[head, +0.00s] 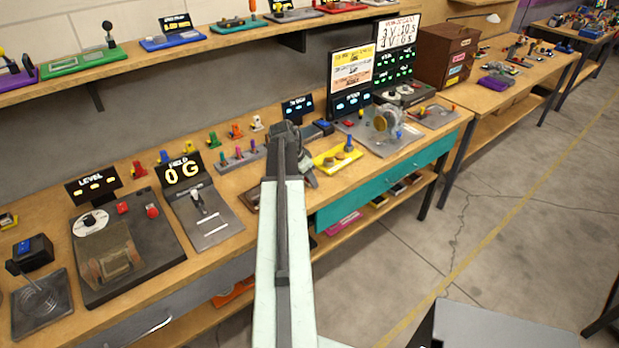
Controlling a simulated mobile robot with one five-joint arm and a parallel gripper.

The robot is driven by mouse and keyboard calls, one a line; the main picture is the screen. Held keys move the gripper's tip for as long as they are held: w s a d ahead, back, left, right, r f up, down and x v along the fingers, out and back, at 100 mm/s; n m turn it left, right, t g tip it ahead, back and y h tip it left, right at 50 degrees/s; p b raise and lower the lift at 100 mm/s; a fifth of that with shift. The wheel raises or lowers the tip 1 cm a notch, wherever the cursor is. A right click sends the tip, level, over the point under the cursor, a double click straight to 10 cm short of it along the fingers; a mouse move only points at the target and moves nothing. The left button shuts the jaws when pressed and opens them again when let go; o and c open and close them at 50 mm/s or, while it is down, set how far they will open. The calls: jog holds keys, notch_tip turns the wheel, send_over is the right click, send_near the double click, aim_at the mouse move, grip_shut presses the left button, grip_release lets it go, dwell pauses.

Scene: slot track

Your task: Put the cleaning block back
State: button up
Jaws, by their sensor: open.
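My arm reaches up from the bottom middle of the head view over the long wooden workbench (335,188). My gripper (306,166) is dark and small at its far end, over the bench near a yellow tray (337,159). It is open, but the arm partly hides the jaws, and I see nothing held in them. A small dark block with a blue face (323,127) lies on the bench just behind and right of the gripper. I cannot tell whether it is the cleaning block. A dark flat piece left of the arm is partly hidden.
Left of my arm stand a panel reading "0 G" (210,217) and a level unit (128,250). A grey-based device with a round wheel (386,120) stands to the right. A teal drawer (385,180) fronts the bench. A loaded shelf runs above. Open floor (480,235) lies right.

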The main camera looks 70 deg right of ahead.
jog(key=shift+r+p, duration=0.45)
jog(key=p+v, duration=1)
jog(key=v, duration=0.1)
jog(key=shift+a, duration=0.25)
jog(key=shift+w+r, duration=0.15)
